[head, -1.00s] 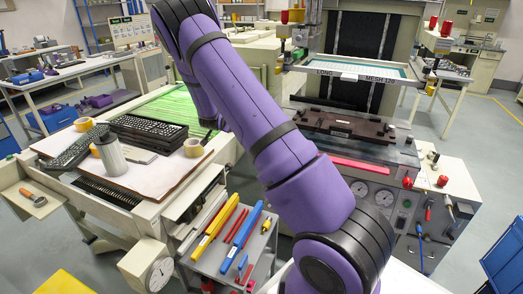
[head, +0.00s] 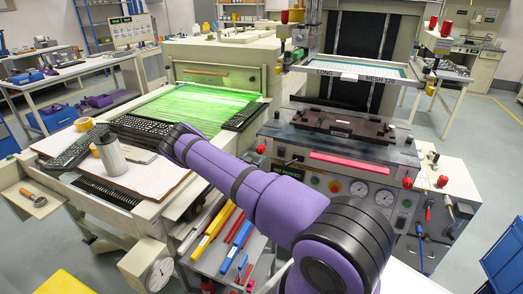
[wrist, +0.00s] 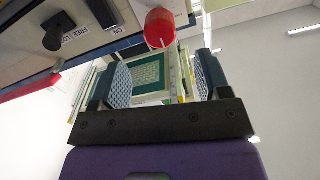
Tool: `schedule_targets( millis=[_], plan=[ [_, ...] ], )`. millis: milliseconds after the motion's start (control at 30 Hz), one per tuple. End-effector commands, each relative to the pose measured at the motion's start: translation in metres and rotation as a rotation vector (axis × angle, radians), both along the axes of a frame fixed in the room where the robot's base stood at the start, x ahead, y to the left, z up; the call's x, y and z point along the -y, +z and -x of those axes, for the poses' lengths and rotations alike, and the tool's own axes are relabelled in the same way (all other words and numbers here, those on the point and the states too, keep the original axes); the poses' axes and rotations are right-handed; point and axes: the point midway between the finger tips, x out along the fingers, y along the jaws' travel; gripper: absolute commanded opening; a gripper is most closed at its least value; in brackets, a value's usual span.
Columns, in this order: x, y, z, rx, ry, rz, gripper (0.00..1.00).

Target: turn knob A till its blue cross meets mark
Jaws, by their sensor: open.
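In the wrist view, my gripper (wrist: 162,66) is open, its two blue-grey ridged pads apart with nothing between them. A red round knob (wrist: 160,27) stands out from a panel just beyond the fingertips, about midway between them. A black knob or lever (wrist: 58,36) sits to its left, beside a partly readable label. I cannot tell which of these is knob A. No blue cross or mark can be made out on either. In the head view my gripper is hidden behind my purple arm.
In the head view, the press (head: 345,150) carries a dark brown plate, a pink bar, gauges and red knobs (head: 407,183). A lit green conveyor (head: 190,105) and a tool cart (head: 225,262) stand left of it.

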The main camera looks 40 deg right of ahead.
Motion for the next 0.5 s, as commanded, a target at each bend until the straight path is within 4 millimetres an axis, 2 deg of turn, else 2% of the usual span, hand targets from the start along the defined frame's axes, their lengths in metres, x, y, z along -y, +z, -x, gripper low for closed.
schedule_targets(
  millis=[167, 500],
  plan=[
    [0.019, 0.000, -0.007, 0.001, -0.001, 0.002, 0.70],
    [0.073, 0.000, -0.029, 0.000, -0.001, 0.000, 0.70]
  ],
)
